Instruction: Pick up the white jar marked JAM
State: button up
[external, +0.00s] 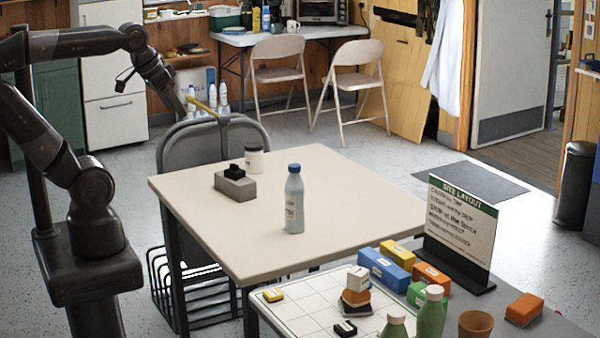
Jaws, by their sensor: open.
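A small white jar (254,162) with a dark lid stands upright near the far left edge of the beige table (340,230). It has a label, but the lettering is too small to read. A grey block with a black piece on top (235,184) sits just in front of it and to its left. My gripper (203,110) is open and above the back of the grey chair, up and to the left of the jar and apart from it. Its fingers are small in the picture and blend with the things behind them.
A blue-capped bottle (294,205) stands mid-table, right of the jar. The grey chair (190,150) rises behind the table's left edge. A lower white gridded board (310,312) holds small blocks, near a site layout sign (462,225). The table's right half is clear.

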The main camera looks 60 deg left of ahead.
jog(key=w+d+r+n+t+h, duration=0.1)
jog(key=w+n+h, duration=0.3)
jog(key=w, duration=0.6)
jog(key=w+d+r+n+t+h, duration=0.1)
jog(key=w+r+n+h, duration=0.1)
jog(key=w+n, duration=0.65)
jog(key=w+a+n+t, duration=0.3)
jog(key=w+a, duration=0.2)
jog(key=w, duration=0.3)
jog(key=w+a+n+t+y, duration=0.1)
jog(key=w+a+n+t, duration=0.2)
jog(key=w+a+n, duration=0.45)
jog(key=w+a+n+t+y, duration=0.2)
jog(key=a+n, duration=0.2)
jog(key=a, duration=0.7)
jog(key=s+a+f+n+t+y, duration=0.15)
jog(key=a+n+y, duration=0.35)
jog(key=a, duration=0.6)
jog(key=a+f+n+y, duration=0.2)
jog(key=a+n, duration=0.5)
jog(key=a, duration=0.4)
send_near(258, 143)
jog(key=shift+t, duration=0.25)
jog(key=x, duration=0.6)
jog(key=f+x, duration=0.1)
jog(key=x, duration=0.3)
jog(key=shift+a, duration=0.1)
